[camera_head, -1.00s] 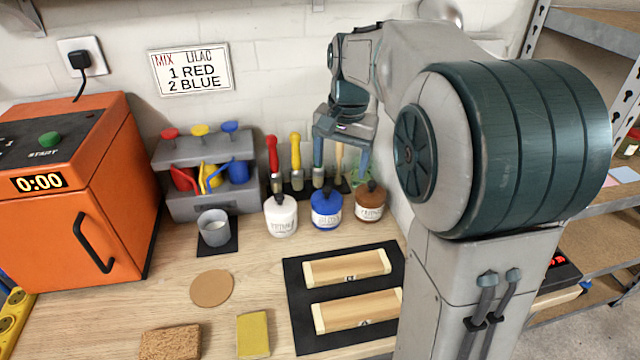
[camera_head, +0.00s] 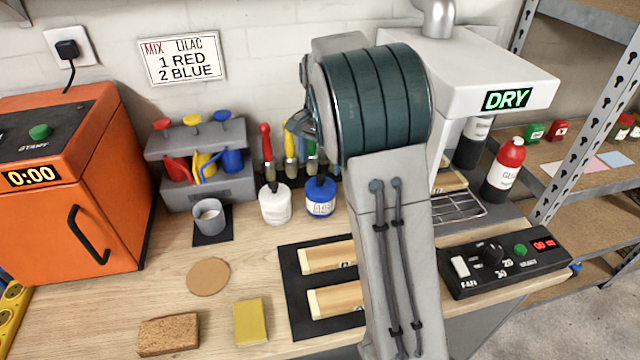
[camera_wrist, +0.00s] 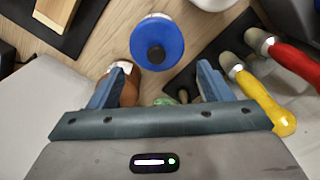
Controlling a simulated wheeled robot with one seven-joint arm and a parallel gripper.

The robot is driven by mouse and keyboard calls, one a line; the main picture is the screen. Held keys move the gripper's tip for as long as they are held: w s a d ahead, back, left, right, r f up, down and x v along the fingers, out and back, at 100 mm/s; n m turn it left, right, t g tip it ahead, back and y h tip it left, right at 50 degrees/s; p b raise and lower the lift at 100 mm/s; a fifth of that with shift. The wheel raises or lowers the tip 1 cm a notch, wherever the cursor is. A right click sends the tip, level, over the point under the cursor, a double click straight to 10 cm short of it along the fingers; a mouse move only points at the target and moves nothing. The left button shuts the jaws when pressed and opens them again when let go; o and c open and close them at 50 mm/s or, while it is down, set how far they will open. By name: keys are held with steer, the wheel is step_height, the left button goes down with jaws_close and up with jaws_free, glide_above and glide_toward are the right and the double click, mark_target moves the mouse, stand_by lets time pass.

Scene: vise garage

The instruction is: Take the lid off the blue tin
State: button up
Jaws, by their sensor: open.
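The blue tin (camera_head: 321,199) stands upright on the bench, right of the white tin (camera_head: 275,206), with a black knob on its lid. In the wrist view the blue tin (camera_wrist: 170,35) is seen from above, lid on, just beyond my fingertips and roughly centred between them. My gripper (camera_wrist: 161,68) is open and empty, its two blue fingers apart and not visibly touching the tin. A brown tin (camera_wrist: 129,90) shows partly behind the left finger in the wrist view. In the head view my arm hides my gripper and the brown tin.
Brushes with red (camera_wrist: 296,62) and yellow (camera_wrist: 268,108) handles stand close by. A grey rack (camera_head: 200,150) and cup (camera_head: 209,216) are left of the tins. A black mat (camera_head: 290,270) with wooden blocks lies in front. A drying station (camera_head: 490,75) stands right.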

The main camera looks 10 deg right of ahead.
mark_target(321, 177)
steer(key=shift+s+f+p, duration=0.15)
steer(key=shift+f+p, duration=0.1)
steer(key=shift+f, duration=1.1)
steer(key=shift+s+f+p, duration=0.15)
steer(key=shift+f+p, duration=0.05)
steer(key=shift+f, duration=1.15)
steer(key=shift+s, duration=0.1)
jaws_close()
